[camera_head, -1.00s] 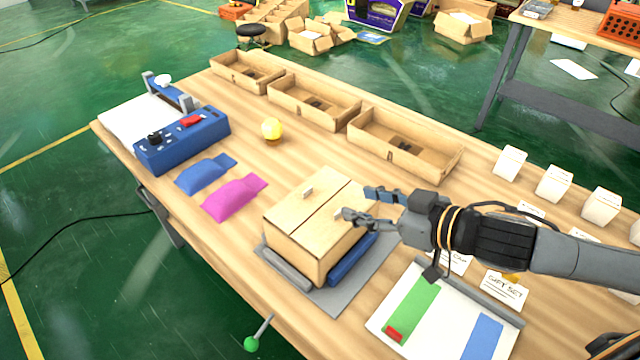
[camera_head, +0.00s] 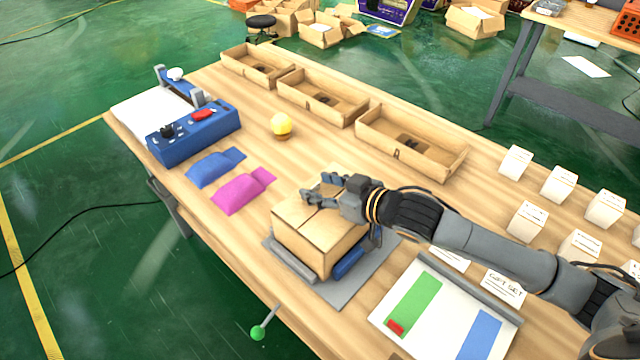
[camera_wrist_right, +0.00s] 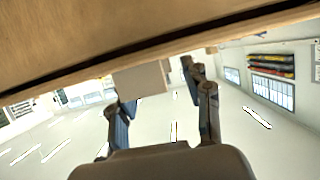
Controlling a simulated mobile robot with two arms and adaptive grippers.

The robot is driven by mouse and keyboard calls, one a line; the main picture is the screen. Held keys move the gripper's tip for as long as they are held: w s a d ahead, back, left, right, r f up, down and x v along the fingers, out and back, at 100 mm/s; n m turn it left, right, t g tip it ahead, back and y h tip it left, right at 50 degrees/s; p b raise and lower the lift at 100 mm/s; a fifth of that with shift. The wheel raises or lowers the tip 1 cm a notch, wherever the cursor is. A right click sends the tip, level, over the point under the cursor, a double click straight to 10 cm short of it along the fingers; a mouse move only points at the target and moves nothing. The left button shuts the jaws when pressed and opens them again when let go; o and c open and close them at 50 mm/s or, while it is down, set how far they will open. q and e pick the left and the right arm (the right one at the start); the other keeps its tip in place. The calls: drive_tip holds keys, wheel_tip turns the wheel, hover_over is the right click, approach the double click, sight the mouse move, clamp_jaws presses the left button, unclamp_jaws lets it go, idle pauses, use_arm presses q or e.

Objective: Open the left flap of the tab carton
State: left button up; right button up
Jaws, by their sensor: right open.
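The tab carton (camera_head: 318,243) is a tan box on a grey mat (camera_head: 352,288), with its two top flaps lying flat and a seam between them. My right gripper (camera_head: 314,190) is open over the left flap, and its fingers and hand hide part of the top. In the right wrist view the carton's wooden-looking surface (camera_wrist_right: 120,35) fills the top. A small tan tab (camera_wrist_right: 143,80) shows between the spread fingers of the right gripper (camera_wrist_right: 165,95). I cannot tell whether either finger touches it. My left gripper is not in view.
A blue block (camera_head: 349,262) and a grey bar (camera_head: 291,262) flank the carton. Blue (camera_head: 214,168) and magenta (camera_head: 242,190) pouches lie to its left. Open trays (camera_head: 410,145) stand behind, white boxes (camera_head: 527,222) to the right. A green-knobbed lever (camera_head: 258,332) is at the front edge.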

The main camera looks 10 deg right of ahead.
drive_tip(key=shift+w+a+f, duration=0.1)
drive_tip(key=shift+w+a, duration=0.05)
drive_tip(key=shift+w, duration=0.05)
clamp_jaws()
